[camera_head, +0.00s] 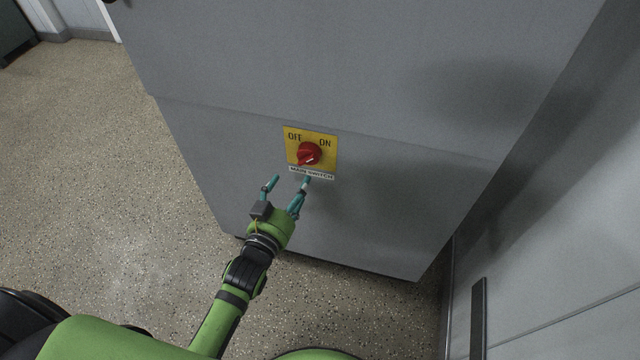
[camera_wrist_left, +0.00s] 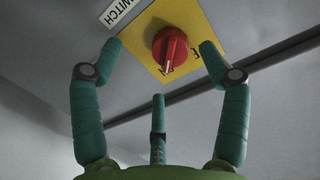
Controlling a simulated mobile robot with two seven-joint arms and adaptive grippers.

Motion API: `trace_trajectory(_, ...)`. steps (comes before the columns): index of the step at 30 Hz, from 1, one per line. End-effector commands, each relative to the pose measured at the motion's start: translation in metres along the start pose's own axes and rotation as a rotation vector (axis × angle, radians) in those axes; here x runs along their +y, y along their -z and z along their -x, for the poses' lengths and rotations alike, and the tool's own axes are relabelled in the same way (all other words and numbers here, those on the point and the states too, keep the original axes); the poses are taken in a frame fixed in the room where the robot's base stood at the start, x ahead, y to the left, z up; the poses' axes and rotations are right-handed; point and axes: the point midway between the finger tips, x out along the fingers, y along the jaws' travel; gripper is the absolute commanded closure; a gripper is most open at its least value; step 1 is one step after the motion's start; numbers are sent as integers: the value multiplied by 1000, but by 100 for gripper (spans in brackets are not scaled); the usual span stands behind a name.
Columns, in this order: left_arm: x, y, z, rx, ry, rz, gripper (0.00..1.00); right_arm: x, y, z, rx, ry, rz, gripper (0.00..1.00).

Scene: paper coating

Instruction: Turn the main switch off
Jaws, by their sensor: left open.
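The main switch is a red rotary knob (camera_head: 309,153) on a yellow plate (camera_head: 328,157) marked OFF at left and ON at right, with a white label below. It is on the front of a grey cabinet. My left gripper (camera_head: 288,182) is open and empty, just below and left of the knob. In the left wrist view, the knob (camera_wrist_left: 170,47) shows between the two outer fingers of the gripper (camera_wrist_left: 159,47), apart from them as far as I can see. My right gripper is not in view.
The grey cabinet (camera_head: 330,60) fills the middle. A grey wall or panel (camera_head: 560,250) with a dark vertical strip (camera_head: 478,318) stands close at the right. Speckled floor (camera_head: 90,160) is free at the left.

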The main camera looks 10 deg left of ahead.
Motion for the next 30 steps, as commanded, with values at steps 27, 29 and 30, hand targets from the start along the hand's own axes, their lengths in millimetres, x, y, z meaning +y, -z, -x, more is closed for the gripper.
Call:
trace_trajectory(27, -6, 24, -72, 80, 18, -9, 24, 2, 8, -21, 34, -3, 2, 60)
trace_trajectory(29, -6, 24, -72, 80, 18, -9, 24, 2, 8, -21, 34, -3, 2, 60)
trace_trajectory(30, -6, 24, -72, 80, 18, -9, 24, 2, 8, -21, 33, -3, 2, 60)
